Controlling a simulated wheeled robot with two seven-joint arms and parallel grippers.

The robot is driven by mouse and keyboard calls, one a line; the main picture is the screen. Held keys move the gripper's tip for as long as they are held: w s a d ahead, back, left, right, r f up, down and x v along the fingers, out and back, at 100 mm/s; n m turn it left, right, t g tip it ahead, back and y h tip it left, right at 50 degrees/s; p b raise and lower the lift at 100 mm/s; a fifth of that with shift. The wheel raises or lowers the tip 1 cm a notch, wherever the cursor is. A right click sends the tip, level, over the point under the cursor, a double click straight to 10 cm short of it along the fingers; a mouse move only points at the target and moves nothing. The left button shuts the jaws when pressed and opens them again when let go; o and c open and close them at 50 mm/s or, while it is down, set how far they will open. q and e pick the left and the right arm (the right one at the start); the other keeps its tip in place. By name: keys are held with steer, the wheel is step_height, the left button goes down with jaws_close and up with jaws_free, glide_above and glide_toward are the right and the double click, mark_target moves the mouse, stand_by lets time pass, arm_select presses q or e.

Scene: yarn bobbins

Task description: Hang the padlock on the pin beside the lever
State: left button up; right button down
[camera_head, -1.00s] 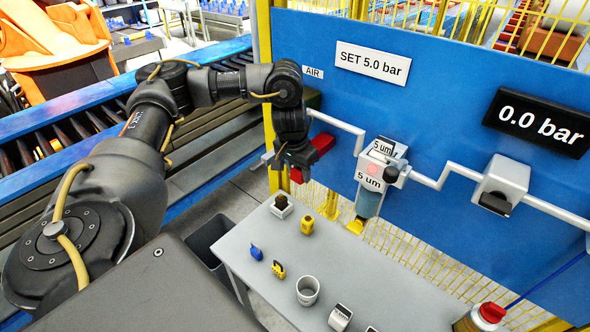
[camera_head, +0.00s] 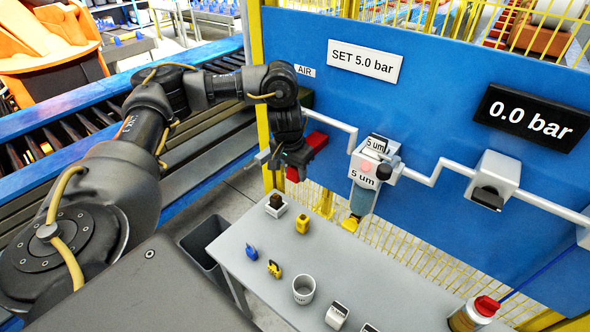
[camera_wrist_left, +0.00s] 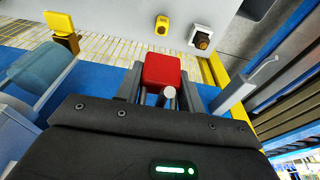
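The red lever (camera_head: 315,142) sits on the pipe at the left end of the blue panel, under the AIR label. My left gripper (camera_head: 289,162) is at the lever. The pin is not clearly made out. My right gripper is out of view.
The grey table (camera_head: 370,290) also holds a yellow block (camera_head: 302,223), a white box with a dark knob (camera_head: 276,205), a white cup (camera_head: 304,289) and a red-capped bottle (camera_head: 474,313). A filter unit (camera_head: 365,180) hangs right of the lever. A dark bin (camera_head: 205,240) stands left of the table.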

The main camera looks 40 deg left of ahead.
arm_select(q)
steer(key=o, duration=0.5)
steer(key=shift+r, duration=0.1)
steer(key=r, duration=0.3)
steer(key=s+r, duration=0.1)
steer(key=r, duration=0.3)
steer(key=s+r, duration=0.1)
steer(key=r, duration=0.2)
steer(key=shift+r+b, duration=0.25)
steer(key=shift+b, duration=0.05)
